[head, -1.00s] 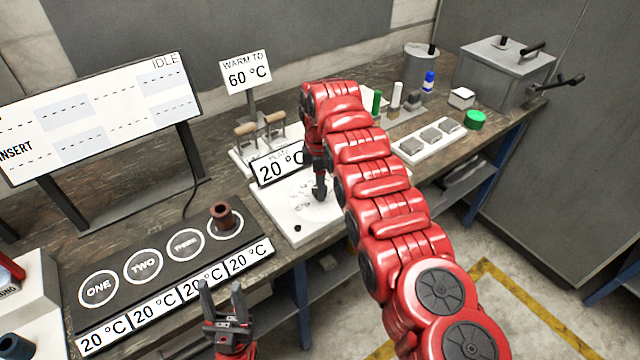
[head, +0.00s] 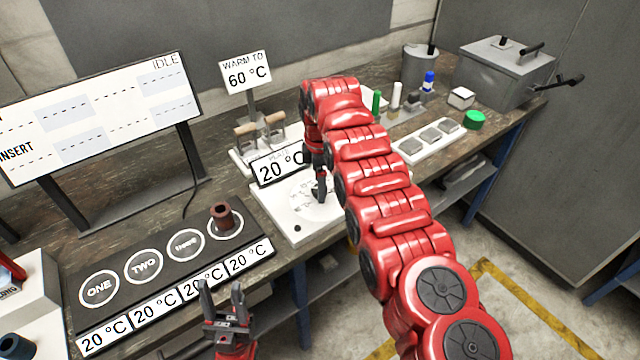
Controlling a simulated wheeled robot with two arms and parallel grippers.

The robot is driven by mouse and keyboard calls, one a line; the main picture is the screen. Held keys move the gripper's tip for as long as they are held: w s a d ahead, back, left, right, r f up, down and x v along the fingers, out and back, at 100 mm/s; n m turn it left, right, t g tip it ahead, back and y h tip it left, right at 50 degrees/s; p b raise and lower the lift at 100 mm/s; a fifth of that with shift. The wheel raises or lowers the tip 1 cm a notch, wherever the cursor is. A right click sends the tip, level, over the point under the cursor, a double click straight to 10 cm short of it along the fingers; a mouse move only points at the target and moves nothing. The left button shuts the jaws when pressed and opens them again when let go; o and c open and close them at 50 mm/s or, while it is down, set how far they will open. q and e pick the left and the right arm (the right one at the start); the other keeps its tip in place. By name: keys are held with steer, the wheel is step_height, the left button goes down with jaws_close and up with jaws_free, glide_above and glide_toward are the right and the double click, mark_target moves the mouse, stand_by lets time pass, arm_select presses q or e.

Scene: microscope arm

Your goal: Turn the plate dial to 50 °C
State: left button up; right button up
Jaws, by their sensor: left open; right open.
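The white plate unit (head: 278,216) sits near the front edge of the bench. Its display (head: 278,168) reads 20 °C, partly covered by my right arm. My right gripper (head: 321,196) points down over the plate's round marked face (head: 303,204). The dial itself cannot be made out clearly, and the gripper and arm hide part of this area. A small dark knob (head: 297,228) shows at the plate's front corner. My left gripper (head: 222,292) is open and empty, in front of the bench edge. A sign (head: 246,73) behind reads WARM TO 60 °C.
A black four-ring station (head: 150,283) with 20 °C labels lies at left, a brown cylinder (head: 222,214) on its last ring. A rack with wooden handles (head: 247,133) stands behind the plate. A white tray (head: 428,143) and grey box (head: 503,72) are at right.

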step_height(320, 180, up, 17)
steer(key=p, duration=1.5)
steer(key=shift+f+p, duration=0.15)
steer(key=shift+p, duration=0.2)
